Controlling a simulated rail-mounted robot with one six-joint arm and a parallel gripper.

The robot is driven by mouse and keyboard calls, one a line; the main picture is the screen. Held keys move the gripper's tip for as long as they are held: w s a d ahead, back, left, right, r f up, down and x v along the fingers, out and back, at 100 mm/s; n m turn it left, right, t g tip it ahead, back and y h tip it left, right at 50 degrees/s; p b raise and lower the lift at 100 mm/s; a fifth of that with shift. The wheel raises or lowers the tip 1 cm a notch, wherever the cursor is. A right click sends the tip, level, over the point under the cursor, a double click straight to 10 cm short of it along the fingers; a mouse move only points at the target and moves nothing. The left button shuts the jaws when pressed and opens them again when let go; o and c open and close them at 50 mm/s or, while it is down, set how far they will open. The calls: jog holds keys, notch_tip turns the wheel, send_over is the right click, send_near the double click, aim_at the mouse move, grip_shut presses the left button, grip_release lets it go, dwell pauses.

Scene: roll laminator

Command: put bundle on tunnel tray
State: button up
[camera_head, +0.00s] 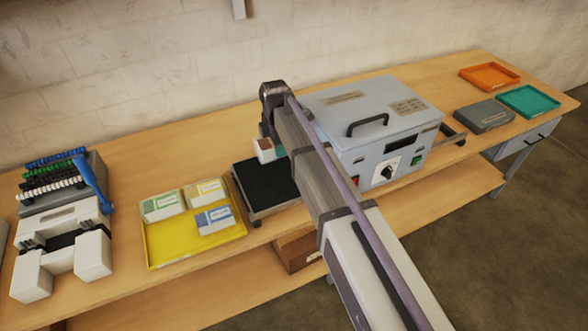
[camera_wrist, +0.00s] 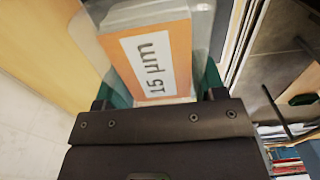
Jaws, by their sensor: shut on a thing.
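The bundle (camera_wrist: 150,58), a pale block with an orange and white "15 µm" label, is between the teal fingers of my gripper (camera_wrist: 160,88) in the wrist view. In the head view the bundle (camera_head: 265,151) shows as a small white and brown block left of my arm. My gripper is shut on it; the arm hides most of the gripper there. A black flat tray (camera_head: 265,190), likely the tunnel tray, lies on the bench left of the grey laminator. The bundle appears above its back part; the height is hard to tell.
The laminator (camera_head: 375,110) stands right of the black tray, partly behind my arm. A yellow tray (camera_head: 190,250) with several labelled packs is on the left. A white and grey binding machine (camera_head: 60,230) stands further left. Orange (camera_head: 489,76) and teal (camera_head: 528,101) trays are at far right.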

jog(key=b, duration=0.7)
send_over(277, 175)
notch_tip(277, 175, down, 7)
jog(key=shift+r, duration=0.1)
notch_tip(277, 175, down, 4)
jog(key=b, duration=0.3)
jog(key=shift+w+r, duration=0.1)
jog(key=shift+r, duration=0.35)
jog(key=shift+c, duration=0.5)
jog(key=shift+f, duration=0.3)
jog(key=o, duration=1.2)
jog(key=shift+r, duration=0.1)
jog(key=shift+c, duration=0.2)
notch_tip(277, 175, up, 13)
jog(key=p, duration=1.2)
jog(key=shift+f, duration=0.25)
